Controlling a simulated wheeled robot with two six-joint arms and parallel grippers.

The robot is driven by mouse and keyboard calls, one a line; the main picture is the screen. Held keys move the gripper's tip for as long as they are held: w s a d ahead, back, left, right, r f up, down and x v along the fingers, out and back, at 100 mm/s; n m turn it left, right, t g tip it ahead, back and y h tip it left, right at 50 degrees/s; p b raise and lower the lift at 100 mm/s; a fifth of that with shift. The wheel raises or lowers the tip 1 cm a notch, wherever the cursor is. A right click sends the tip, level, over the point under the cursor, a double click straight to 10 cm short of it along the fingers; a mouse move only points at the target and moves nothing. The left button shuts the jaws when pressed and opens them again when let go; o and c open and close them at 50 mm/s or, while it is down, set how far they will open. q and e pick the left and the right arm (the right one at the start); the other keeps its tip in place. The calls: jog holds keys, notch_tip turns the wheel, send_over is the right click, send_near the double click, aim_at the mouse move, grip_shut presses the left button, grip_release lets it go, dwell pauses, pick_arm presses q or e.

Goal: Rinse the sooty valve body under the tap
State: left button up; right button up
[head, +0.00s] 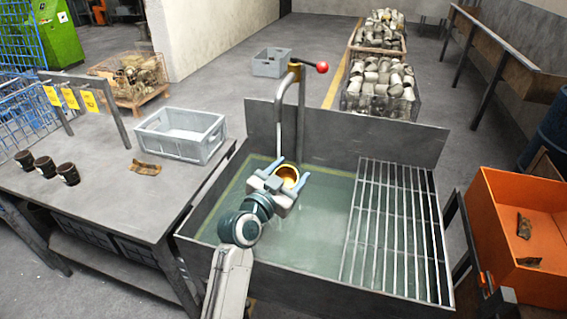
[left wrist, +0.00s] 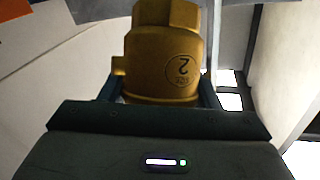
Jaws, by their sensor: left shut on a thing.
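The valve body (head: 287,175) is a brass-gold piece held over the water of the sink, close below the tap's spout. In the left wrist view the valve body (left wrist: 165,55) looks golden, with a round mark on its face and a small side stub; I see no clear soot on this side. My left gripper (head: 290,174) is shut on it, with a finger on each side. The tap (head: 301,110) has a bent metal pipe and a red ball on its lever. A pale stream seems to come down from the spout behind the valve body. My right gripper is not in view.
The sink (head: 345,293) has a high back wall and a slatted rack (head: 395,225) on its right. A grey crate (head: 215,142), several dark cups (head: 45,165) and a brown rag (head: 145,169) are on the left bench. An orange bin (head: 520,270) stands at right.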

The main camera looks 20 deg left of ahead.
pick_arm(q)
jog(key=shift+r, duration=0.1)
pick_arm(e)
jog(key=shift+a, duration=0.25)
